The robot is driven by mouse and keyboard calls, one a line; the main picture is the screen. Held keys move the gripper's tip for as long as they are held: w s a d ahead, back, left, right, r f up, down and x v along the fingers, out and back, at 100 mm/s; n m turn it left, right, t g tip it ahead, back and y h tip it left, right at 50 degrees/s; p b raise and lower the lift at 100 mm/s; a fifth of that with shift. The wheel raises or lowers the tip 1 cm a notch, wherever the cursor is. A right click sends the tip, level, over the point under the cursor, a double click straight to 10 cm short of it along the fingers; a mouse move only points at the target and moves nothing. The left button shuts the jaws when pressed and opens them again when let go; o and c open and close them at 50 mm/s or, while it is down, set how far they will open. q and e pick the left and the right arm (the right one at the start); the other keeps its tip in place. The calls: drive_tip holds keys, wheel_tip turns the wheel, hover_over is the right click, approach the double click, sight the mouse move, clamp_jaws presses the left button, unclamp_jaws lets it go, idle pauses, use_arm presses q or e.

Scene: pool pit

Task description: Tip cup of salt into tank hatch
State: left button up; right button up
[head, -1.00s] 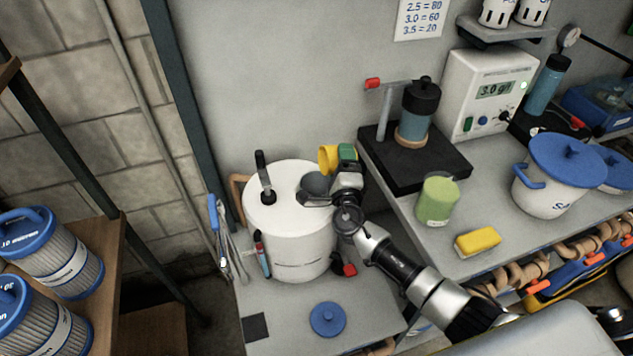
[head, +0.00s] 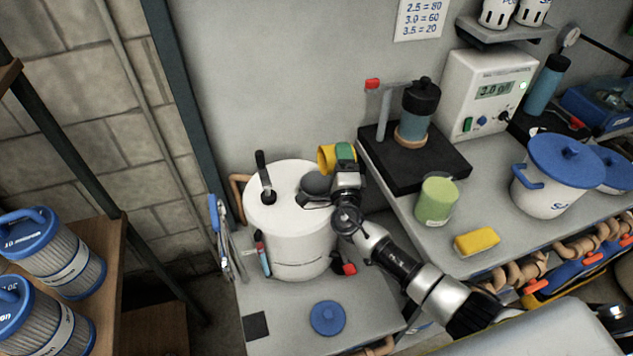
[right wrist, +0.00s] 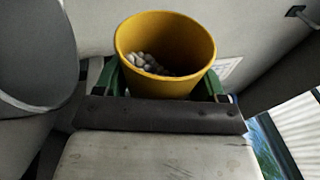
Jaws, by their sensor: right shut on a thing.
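The white tank (head: 290,235) stands on the low bench in the head view. A dark grey round shape (head: 315,184) shows at the right of its top, partly covered by my arm; I cannot tell whether it is the open hatch. My right gripper (head: 343,154), with green fingers, is shut on the yellow cup (head: 326,158) above the back right of the tank. In the right wrist view the yellow cup (right wrist: 166,55) sits between the green fingers, with pale lumps (right wrist: 147,63) inside. My left gripper is out of view.
A blue lid (head: 328,318) lies on the bench in front of the tank. A black handle (head: 264,175) sticks up from the tank's top. The raised counter at right holds a green jar (head: 437,201), a yellow sponge (head: 477,241) and a lidded pot (head: 548,185).

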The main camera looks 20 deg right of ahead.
drive_tip(key=shift+a+r+n+t+y+p, duration=0.3)
drive_tip(key=shift+n+p, duration=0.2)
drive_tip(key=shift+n, duration=0.5)
drive_tip(key=shift+a+r+n+t+y+p, duration=0.2)
drive_tip(key=shift+n+y+p, duration=0.3)
drive_tip(key=shift+n, duration=0.5)
drive_tip(key=shift+a+r+n+t+y+p, duration=0.25)
drive_tip(key=shift+n+p, duration=0.3)
drive_tip(key=shift+n, duration=0.45)
idle(3.1)
